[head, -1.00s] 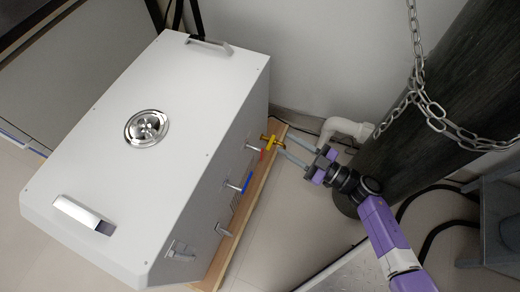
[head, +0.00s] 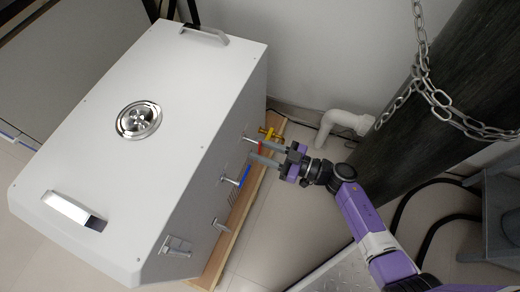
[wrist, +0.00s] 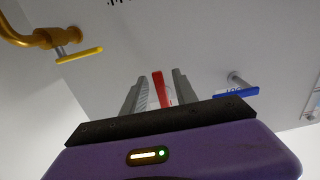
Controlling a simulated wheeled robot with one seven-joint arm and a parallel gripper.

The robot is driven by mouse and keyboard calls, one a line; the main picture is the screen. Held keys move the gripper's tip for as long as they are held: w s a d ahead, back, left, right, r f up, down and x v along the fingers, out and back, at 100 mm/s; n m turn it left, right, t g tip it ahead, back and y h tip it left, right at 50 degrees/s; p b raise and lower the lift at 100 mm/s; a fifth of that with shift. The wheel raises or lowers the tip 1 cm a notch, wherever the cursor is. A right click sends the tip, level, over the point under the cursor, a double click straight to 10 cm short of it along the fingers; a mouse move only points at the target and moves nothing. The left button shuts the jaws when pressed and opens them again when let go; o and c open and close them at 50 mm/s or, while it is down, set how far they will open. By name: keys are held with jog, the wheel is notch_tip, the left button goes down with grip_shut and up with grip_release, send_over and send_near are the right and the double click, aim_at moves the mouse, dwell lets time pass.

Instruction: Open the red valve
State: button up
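The red valve handle (wrist: 160,90) shows in the wrist view as a narrow, nearly upright red bar. It lies between the two grey fingers of my gripper (wrist: 156,92), with a gap visible on either side. In the head view the red valve (head: 261,148) is a small red piece on the side of the white distiller box (head: 90,170). My gripper (head: 257,149) reaches it from the right with its fingers apart. I cannot tell how deep the handle sits between the fingers.
A yellow valve (head: 270,133) is just beyond the red one, and a blue valve handle (head: 243,178) is nearer. A white pipe (head: 343,122) and a dark column with a chain (head: 430,105) stand to the right. Wooden boards (head: 225,255) edge the box's base.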

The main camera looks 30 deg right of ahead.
jog(key=shift+w+a, duration=0.1)
jog(key=shift+w, duration=0.05)
grip_shut()
